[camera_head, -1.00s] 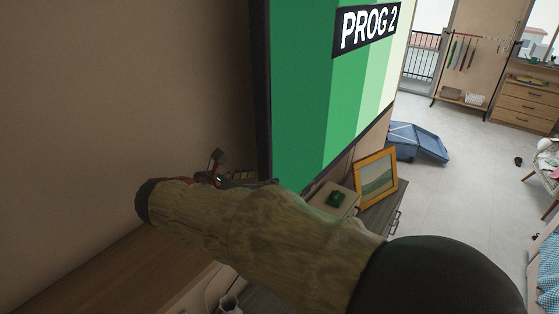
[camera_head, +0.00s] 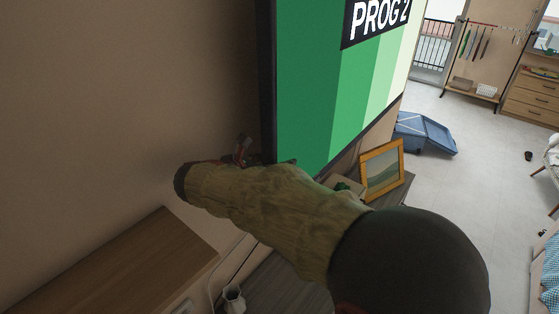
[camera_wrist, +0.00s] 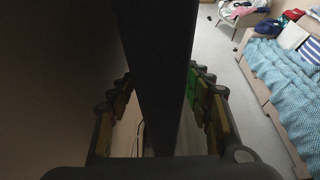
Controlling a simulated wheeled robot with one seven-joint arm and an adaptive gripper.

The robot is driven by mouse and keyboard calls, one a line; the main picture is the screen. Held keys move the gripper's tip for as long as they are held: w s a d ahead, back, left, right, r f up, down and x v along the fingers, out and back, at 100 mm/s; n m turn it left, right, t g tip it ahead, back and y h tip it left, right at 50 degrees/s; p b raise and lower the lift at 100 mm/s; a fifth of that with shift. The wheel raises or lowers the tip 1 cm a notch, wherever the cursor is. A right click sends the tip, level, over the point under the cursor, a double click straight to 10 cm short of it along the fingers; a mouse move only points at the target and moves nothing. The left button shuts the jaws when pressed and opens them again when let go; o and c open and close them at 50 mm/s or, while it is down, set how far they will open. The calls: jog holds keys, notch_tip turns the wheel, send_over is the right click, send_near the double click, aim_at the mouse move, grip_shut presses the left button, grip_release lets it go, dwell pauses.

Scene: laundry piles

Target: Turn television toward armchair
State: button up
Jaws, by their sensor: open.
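The television (camera_head: 335,95) shows green colour bars and "PROG 2", with its screen angled to the right of the head view. My gripper (camera_head: 243,152) is at its near lower edge, partly hidden behind my arm. In the wrist view the open fingers of my gripper (camera_wrist: 160,95) stand on either side of the television's dark edge (camera_wrist: 160,50). I cannot tell whether either finger touches it. A light chair with clothes on it, likely the armchair (camera_wrist: 243,13), is at the top of the wrist view; part of it shows at the head view's right edge (camera_head: 552,158).
A wooden cabinet top (camera_head: 110,265) is below my arm at left. A grey cabinet (camera_head: 290,290) holds a white jug (camera_head: 233,298) and a framed picture (camera_head: 381,168). A wall (camera_head: 100,100) is close on the left.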

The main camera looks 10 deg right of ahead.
jog(key=shift+w+d+f, duration=0.3)
jog(key=shift+w+d, duration=0.1)
jog(key=shift+d, duration=0.1)
jog(key=c, duration=0.3)
grip_shut()
dwell(0.4)
